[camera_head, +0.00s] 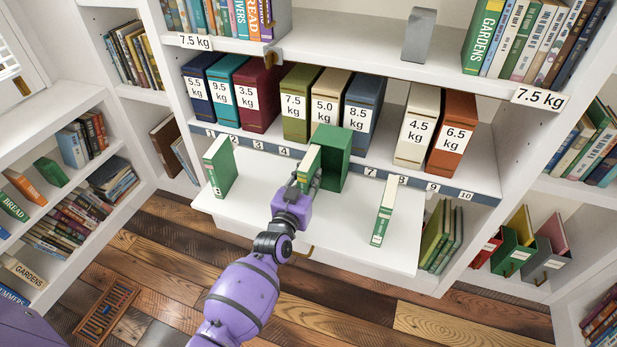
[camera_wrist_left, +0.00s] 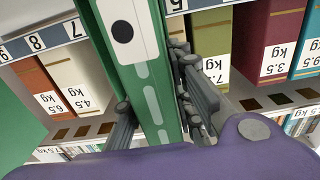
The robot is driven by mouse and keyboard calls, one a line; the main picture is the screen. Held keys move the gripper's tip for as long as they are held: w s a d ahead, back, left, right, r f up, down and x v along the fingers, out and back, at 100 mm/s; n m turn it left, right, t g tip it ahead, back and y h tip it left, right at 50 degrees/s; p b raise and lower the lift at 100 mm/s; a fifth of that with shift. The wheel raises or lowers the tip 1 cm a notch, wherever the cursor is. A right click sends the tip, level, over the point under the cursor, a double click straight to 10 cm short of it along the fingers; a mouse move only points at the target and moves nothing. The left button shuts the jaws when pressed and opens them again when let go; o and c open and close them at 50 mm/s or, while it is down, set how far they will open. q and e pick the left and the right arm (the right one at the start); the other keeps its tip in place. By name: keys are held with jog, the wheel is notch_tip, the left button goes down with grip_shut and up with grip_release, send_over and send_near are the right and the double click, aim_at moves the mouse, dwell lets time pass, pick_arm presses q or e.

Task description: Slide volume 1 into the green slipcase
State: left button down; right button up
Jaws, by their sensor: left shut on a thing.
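The green slipcase (camera_head: 341,143) stands on the white pull-out board, against the numbered strip. My left gripper (camera_head: 306,181) is shut on a slim green book (camera_head: 312,157) with pale pages. The book is upright at the left front of the slipcase; I cannot tell whether its edge is inside. In the left wrist view the left gripper's fingers (camera_wrist_left: 157,112) grip both sides of the book (camera_wrist_left: 151,73), whose white label has one black dot. Two similar green books stand apart, a left one (camera_head: 220,167) and a right one (camera_head: 384,213). My right gripper is not in view.
The white board (camera_head: 350,232) has free room between the slipcase and right book. Weight-labelled boxes, such as the olive one (camera_head: 298,105) and orange one (camera_head: 453,135), stand behind the numbered strip (camera_head: 258,147). A grey block (camera_head: 418,35) stands on the shelf above.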

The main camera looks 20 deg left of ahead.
aim_at(302, 189)
pick_arm(q)
jog(key=shift+w+b, duration=0.45)
jog(key=shift+w, duration=0.85)
jog(key=c, duration=1.5)
grip_release()
jog(key=shift+o, duration=0.2)
jog(key=shift+s, duration=0.25)
jog(key=s, duration=1.1)
jog(key=shift+s+a, duration=0.1)
jog(key=shift+s, duration=0.15)
